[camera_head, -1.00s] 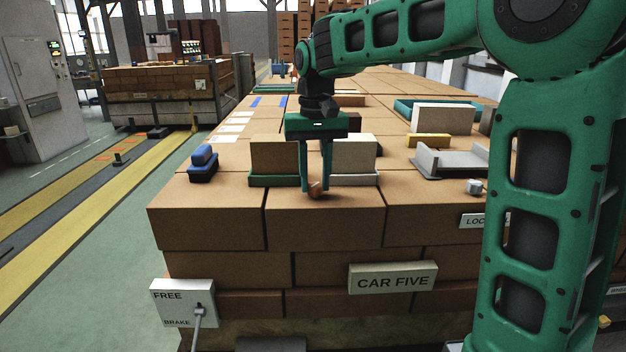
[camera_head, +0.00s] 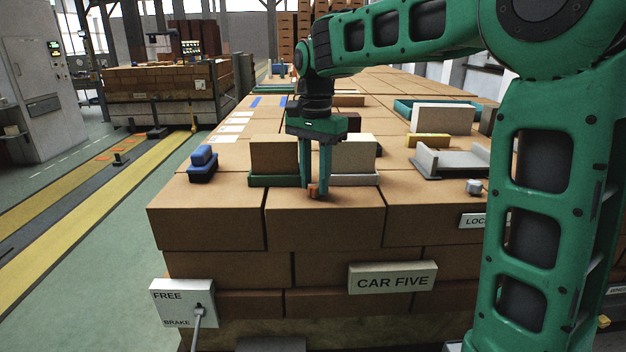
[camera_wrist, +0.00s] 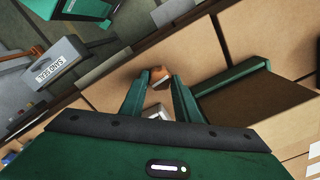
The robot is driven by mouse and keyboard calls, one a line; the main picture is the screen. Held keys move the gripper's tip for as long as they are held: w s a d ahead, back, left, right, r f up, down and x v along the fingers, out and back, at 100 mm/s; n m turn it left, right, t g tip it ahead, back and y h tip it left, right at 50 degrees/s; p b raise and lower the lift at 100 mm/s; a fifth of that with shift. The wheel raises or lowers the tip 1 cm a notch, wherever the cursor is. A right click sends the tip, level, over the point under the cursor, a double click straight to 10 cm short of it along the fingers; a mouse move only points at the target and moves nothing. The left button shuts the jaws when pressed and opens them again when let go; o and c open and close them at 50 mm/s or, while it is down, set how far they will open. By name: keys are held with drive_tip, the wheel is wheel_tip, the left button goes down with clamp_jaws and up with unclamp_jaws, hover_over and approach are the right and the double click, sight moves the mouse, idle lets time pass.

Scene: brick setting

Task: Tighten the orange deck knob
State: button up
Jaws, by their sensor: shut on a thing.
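The orange deck knob (camera_head: 313,190) is a small piece on top of the brick deck, near its front edge. My green gripper (camera_head: 315,192) points down with its two fingers on either side of the knob and is shut on it. In the wrist view the knob (camera_wrist: 158,75) sits between the two green fingertips (camera_wrist: 157,82), with a pale face showing below the orange part. The fingers hide part of the knob's sides.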

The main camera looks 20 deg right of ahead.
sight(314, 184)
drive_tip(key=shift+w+m, duration=0.15)
drive_tip(key=shift+m, duration=0.25)
drive_tip(key=o, duration=1)
drive_tip(key=shift+o, duration=0.2)
wheel_tip(314, 184, up, 11)
drive_tip(key=shift+f, duration=0.15)
